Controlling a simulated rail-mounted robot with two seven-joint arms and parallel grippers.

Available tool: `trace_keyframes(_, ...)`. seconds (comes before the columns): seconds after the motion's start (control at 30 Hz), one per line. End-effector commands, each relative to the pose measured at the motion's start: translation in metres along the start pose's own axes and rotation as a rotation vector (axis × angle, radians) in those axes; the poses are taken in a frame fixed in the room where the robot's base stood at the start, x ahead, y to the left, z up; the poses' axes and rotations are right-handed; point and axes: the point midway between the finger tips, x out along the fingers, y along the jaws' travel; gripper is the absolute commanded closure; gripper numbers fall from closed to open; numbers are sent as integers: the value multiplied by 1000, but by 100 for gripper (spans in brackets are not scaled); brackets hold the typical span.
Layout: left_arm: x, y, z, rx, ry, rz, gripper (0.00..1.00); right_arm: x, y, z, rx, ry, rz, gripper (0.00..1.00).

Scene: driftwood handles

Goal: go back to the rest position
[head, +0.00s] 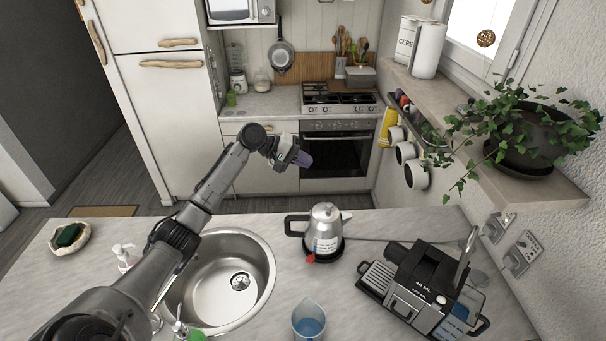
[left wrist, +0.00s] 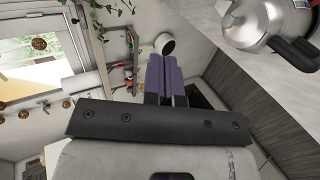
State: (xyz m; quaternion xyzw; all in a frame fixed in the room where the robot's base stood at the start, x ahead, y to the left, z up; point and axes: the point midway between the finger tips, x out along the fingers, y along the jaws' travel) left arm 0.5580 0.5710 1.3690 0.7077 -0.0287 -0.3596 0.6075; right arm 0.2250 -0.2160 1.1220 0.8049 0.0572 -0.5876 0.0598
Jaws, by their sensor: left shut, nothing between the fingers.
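My left gripper (head: 303,159) is stretched out past the far edge of the counter, in front of the oven. Its purple fingers also show in the left wrist view (left wrist: 165,78), pressed together with nothing between them. My left arm reaches over the sink from the lower left in the head view. My right gripper is in neither view.
Below the arm is a round sink (head: 225,290). A steel kettle (head: 324,225) stands right of it, with a jug (head: 308,320) and a coffee machine (head: 425,290) nearby. The oven (head: 336,155) stands beyond. A potted plant (head: 525,140) hangs over the right ledge.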

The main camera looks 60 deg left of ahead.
Motion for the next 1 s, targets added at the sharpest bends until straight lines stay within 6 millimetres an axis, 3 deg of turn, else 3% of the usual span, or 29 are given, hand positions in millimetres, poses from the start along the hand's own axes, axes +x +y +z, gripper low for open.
trace_keyframes(0.23, -5, 12, 0, -1, -1, -1, 100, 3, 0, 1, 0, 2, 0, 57)
trace_keyframes(0.63, -6, 13, 1, 87, -6, -5, 100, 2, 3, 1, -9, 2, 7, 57)
trace_keyframes(0.8, -9, -4, -6, 383, 41, -172, 100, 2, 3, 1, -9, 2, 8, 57)
trace_keyframes(1.0, -16, 10, 5, 865, 158, -498, 100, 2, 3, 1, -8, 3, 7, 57)
